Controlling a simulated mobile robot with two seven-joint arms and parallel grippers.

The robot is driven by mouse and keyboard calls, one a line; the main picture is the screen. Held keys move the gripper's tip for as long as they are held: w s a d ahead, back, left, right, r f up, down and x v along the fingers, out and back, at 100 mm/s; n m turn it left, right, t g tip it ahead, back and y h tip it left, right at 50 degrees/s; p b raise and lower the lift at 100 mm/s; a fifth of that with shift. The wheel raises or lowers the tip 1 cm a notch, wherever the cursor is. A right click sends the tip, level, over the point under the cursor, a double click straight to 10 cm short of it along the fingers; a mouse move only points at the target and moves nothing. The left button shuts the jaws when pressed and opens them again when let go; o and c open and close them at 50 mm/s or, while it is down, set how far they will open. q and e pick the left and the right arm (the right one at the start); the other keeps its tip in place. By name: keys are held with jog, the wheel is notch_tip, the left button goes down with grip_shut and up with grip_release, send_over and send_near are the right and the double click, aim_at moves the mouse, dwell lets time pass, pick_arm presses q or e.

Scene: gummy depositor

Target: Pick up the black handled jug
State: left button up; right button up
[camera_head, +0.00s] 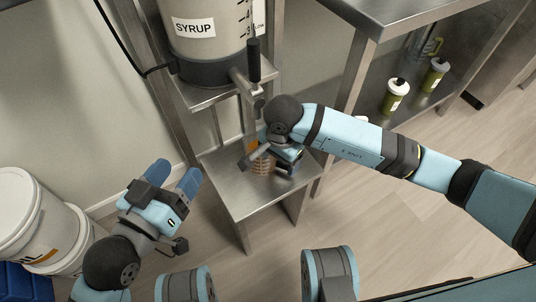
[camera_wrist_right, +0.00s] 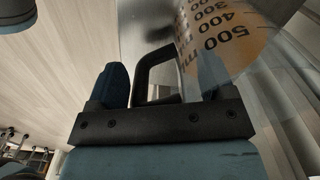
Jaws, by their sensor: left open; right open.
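The jug (camera_head: 262,167) stands on the low steel shelf under the syrup tank, mostly hidden behind my right gripper in the head view. In the right wrist view its clear wall with orange markings and numbers (camera_wrist_right: 225,38) fills the upper right. Its black handle (camera_wrist_right: 143,77) shows between the two blue fingers of my right gripper (camera_wrist_right: 162,78). The fingers are open, one on each side of the handle in the picture; I cannot tell whether they touch it. My right gripper also shows in the head view (camera_head: 273,158). My left gripper (camera_head: 172,180) is open and empty, left of the shelf.
The syrup tank (camera_head: 208,38) with its tap (camera_head: 253,88) is above the low steel shelf (camera_head: 230,190). White buckets (camera_head: 30,215) stand at the left. Green bottles (camera_head: 396,95) stand on the rack under the steel table (camera_head: 395,12) at the right.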

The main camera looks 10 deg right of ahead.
grip_shut()
jog(key=shift+r, duration=0.1)
dwell(0.3)
jog(key=shift+r+p, duration=0.35)
jog(key=shift+r, duration=0.25)
pick_arm(q)
notch_tip(320, 180, up, 8)
jog(key=t+p, duration=0.3)
jog(key=p, duration=0.2)
jog(key=shift+a+r+n, duration=0.15)
jog(key=shift+a+n, duration=0.2)
jog(key=shift+n, duration=0.05)
pick_arm(e)
jog(key=s+d+r, duration=0.1)
jog(key=s+d, duration=0.2)
jog(key=s, duration=0.5)
jog(key=s+d+r, duration=0.1)
jog(key=s+d, duration=0.2)
jog(key=s, duration=0.5)
jog(key=shift+s+d, duration=0.35)
jog(key=shift+d, duration=0.05)
pick_arm(q)
jog(key=shift+s, duration=0.1)
pick_arm(e)
jog(key=shift+r, duration=0.1)
